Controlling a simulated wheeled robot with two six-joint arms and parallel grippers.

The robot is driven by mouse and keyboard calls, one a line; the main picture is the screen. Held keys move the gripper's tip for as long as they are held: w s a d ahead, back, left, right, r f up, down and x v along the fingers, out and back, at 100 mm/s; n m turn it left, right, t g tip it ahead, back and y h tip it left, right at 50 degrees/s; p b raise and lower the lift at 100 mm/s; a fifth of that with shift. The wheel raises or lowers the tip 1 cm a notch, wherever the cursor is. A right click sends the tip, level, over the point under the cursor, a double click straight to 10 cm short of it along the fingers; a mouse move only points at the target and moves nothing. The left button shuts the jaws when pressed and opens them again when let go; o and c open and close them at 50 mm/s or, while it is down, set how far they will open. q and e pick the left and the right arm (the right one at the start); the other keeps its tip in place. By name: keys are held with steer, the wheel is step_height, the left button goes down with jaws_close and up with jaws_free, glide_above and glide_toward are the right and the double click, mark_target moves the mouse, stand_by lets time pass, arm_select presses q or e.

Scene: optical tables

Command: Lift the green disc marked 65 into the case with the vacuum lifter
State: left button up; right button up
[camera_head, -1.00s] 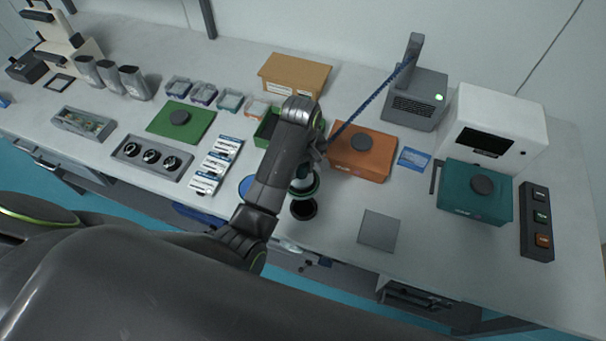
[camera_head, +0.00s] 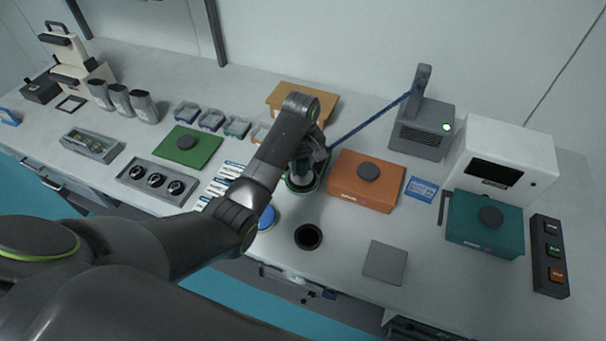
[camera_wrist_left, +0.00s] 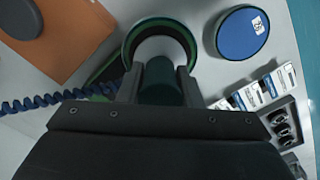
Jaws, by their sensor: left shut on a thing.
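My left gripper (camera_head: 308,152) is shut on the dark green upright body of the vacuum lifter (camera_wrist_left: 160,82), whose blue coiled hose (camera_head: 372,118) runs to a grey unit. Below the lifter, a round green-rimmed disc (camera_head: 303,188) shows; it also shows in the left wrist view (camera_wrist_left: 128,50), mostly covered by the lifter's pale cup. I cannot read its marking. A green edge of the case (camera_wrist_left: 106,74) shows beside and beneath it; my arm hides most of the case in the head view. I cannot tell whether the disc touches the case. My right gripper is not in view.
An orange box (camera_head: 365,190) stands close right of the lifter. A blue disc (camera_head: 267,217) and a black round spot (camera_head: 308,237) lie nearer the front. The grey pump unit (camera_head: 422,132), white machine (camera_head: 505,160) and teal box (camera_head: 485,225) are farther right.

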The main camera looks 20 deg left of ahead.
arm_select(q)
steer(key=w, duration=0.1)
steer(key=w+a+b, duration=0.2)
steer(key=w, duration=0.1)
steer(key=w+a+b, duration=0.4)
steer(key=w+b, duration=0.3)
steer(key=b, duration=0.2)
steer(key=shift+w, duration=0.4)
steer(key=shift+r, duration=0.1)
stand_by(0.5)
steer(key=shift+p, duration=0.3)
steer(key=shift+f, duration=0.2)
stand_by(0.5)
